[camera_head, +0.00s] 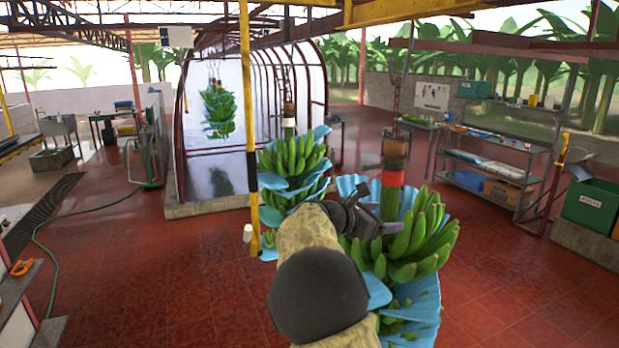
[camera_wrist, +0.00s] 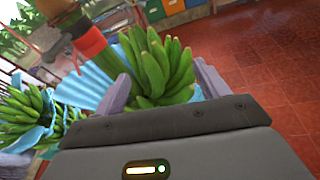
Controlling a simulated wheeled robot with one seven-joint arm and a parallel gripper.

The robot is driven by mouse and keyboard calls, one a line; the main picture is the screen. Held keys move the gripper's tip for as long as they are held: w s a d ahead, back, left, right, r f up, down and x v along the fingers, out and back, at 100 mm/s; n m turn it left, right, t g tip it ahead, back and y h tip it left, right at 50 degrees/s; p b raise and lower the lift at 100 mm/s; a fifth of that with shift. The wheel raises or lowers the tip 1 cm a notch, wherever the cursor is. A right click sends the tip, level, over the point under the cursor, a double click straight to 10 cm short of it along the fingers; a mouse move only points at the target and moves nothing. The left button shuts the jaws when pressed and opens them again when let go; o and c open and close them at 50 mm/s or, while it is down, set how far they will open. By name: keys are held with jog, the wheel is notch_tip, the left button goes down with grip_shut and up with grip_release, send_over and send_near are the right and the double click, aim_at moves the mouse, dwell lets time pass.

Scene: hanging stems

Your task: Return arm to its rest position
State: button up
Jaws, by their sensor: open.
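My gripper (camera_head: 372,215) reaches forward beside the near hanging stem in the head view. In the wrist view its two grey fingers stand apart (camera_wrist: 163,86), open, with green bananas (camera_wrist: 155,62) seen between and beyond them. I cannot tell whether the fingers touch the fruit. The near stem has a red band (camera_head: 392,178) and blue sheets (camera_head: 415,305) around its green bananas (camera_head: 425,237). My forearm hides part of this bunch in the head view. No fruit is seen held in the gripper.
Another bunch (camera_head: 292,165) with blue sheets hangs just behind, left of the near stem. A yellow post (camera_head: 249,120) stands beside it. A metal shelf (camera_head: 490,165) and green bin (camera_head: 592,203) are at the right. Red tiled floor (camera_head: 140,270) is open at the left.

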jog(key=s+d+f+m+g+y+b, duration=0.2)
jog(key=s+f+m+y, duration=0.25)
jog(key=s+f, duration=0.4)
jog(key=s+d+f+m+g+y+b, duration=0.25)
jog(key=s+f+m, duration=0.25)
jog(key=f, duration=0.6)
jog(key=s+a+f+m+y+b, duration=0.2)
jog(key=s+f+m, duration=0.3)
jog(key=s, duration=0.5)
jog(key=s+a+f+m+y+b, duration=0.2)
jog(key=s+a+f+m+y, duration=0.2)
jog(key=s+f+m, duration=0.2)
jog(key=s+m, duration=0.2)
jog(key=s, duration=0.2)
jog(key=shift+a+g, duration=0.2)
jog(key=shift+g, duration=0.15)
jog(key=shift+f, duration=0.1)
jog(key=shift+c, duration=0.2)
